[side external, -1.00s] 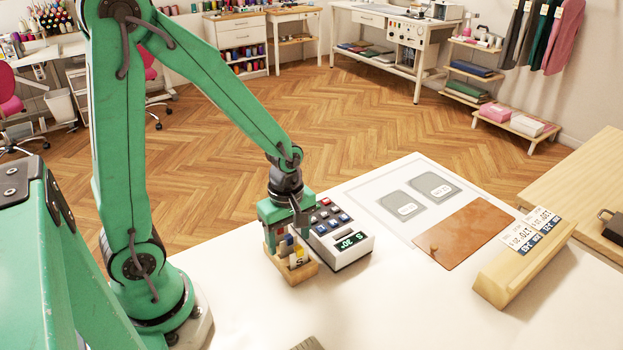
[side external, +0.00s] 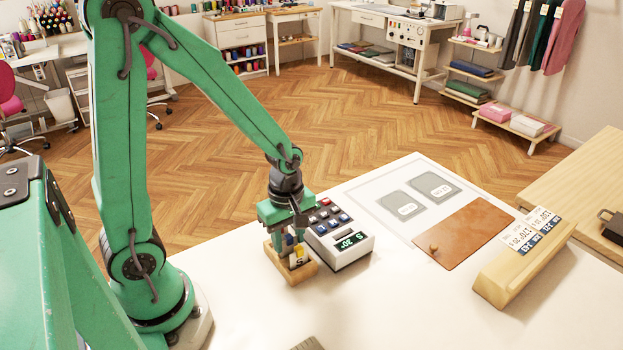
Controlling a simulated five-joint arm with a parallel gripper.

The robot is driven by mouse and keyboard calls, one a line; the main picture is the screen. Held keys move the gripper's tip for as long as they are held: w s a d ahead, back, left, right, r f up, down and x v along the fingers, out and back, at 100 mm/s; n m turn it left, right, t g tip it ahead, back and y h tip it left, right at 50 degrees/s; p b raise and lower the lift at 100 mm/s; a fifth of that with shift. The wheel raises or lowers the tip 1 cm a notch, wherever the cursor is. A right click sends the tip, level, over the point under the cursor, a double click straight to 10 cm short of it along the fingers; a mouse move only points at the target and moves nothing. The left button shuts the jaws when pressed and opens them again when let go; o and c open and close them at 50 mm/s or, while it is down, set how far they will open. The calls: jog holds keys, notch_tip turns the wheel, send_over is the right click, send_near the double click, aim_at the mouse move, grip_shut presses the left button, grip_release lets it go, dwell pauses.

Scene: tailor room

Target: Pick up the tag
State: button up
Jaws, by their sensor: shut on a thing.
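My gripper (side external: 290,250) points down over a small wooden holder (side external: 296,275) on the white table. Its jaws are shut on a small tag standing in the holder. The jaws cover much of it. A yellow and white piece (side external: 298,255) shows between and beside the fingers. I cannot tell whether it is the held tag or another one beside it. The holder rests flat on the table.
Further right are a mat with two grey outlines (side external: 420,195), a brown board (side external: 464,232) and a wooden block with printed labels (side external: 520,262).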

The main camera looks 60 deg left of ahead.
aim_at(289, 236)
jog(key=shift+r, duration=0.1)
jog(key=shift+r, duration=4.95)
jog(key=w+d, duration=0.4)
jog(key=w, duration=0.7)
jog(key=shift+w+f, duration=0.35)
jog(key=shift+f, duration=0.1)
jog(key=shift+f, duration=0.15)
jog(key=shift+f, duration=1.45)
jog(key=shift+f, duration=2.5)
